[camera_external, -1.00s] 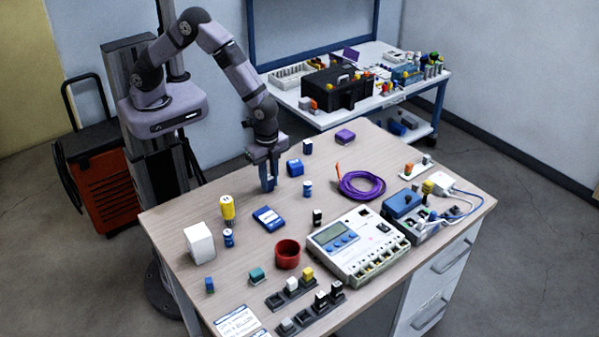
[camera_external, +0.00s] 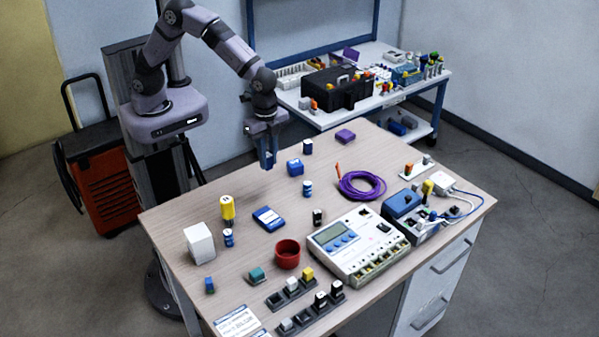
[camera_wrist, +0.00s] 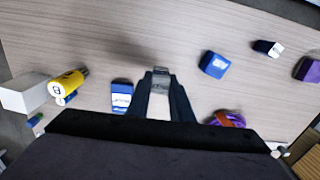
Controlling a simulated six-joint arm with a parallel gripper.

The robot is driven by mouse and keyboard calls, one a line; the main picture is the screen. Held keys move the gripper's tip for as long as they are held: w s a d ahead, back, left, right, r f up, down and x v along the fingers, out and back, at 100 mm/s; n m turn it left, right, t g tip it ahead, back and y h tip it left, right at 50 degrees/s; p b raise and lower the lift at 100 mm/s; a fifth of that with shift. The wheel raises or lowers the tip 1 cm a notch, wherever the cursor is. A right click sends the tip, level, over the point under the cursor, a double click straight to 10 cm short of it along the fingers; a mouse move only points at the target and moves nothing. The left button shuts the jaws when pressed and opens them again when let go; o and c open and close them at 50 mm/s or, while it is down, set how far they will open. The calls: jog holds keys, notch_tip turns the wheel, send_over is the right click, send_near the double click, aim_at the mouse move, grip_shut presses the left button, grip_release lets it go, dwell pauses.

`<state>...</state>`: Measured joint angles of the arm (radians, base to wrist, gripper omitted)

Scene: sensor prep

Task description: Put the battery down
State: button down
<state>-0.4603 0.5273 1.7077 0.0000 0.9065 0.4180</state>
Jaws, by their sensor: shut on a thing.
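My gripper (camera_external: 267,163) is above the back left part of the wooden table, pointing down, its tips apart from the tabletop. In the wrist view my gripper (camera_wrist: 162,90) is shut on a small grey-ended battery (camera_wrist: 160,78) between the fingertips. The fingers hide most of it, and in the external view it cannot be made out clearly.
A blue block (camera_external: 295,167) lies right of my gripper, and a flat blue box (camera_external: 268,219) lies nearer the front. A white cube (camera_external: 200,244), a red cup (camera_external: 287,254), a purple cable coil (camera_external: 362,186) and a white tester (camera_external: 357,247) stand around. Bare wood (camera_external: 180,214) shows at left.

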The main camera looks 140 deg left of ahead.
jog(key=shift+r, duration=0.7)
